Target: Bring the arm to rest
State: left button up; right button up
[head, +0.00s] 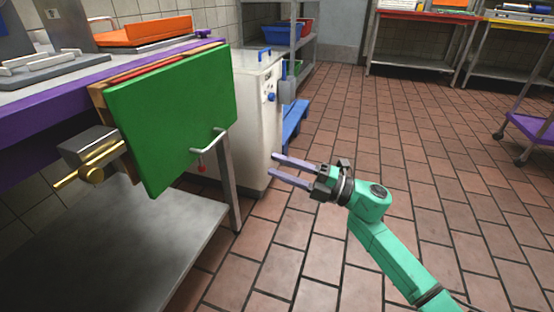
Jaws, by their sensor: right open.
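My right gripper (272,164) is in the middle of the head view, on the green arm (395,262) that comes in from the lower right. Its two long fingers point left and are apart, with nothing between them. It hangs in front of the tiled floor, to the right of the green board and the white appliance. My left gripper is not in view.
A large green board (170,115) hangs at the edge of the purple counter (40,128), above a metal shelf (120,255). A white appliance (250,120) stands behind it. A purple cart (532,128) is at the far right. The tiled floor (400,130) is clear.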

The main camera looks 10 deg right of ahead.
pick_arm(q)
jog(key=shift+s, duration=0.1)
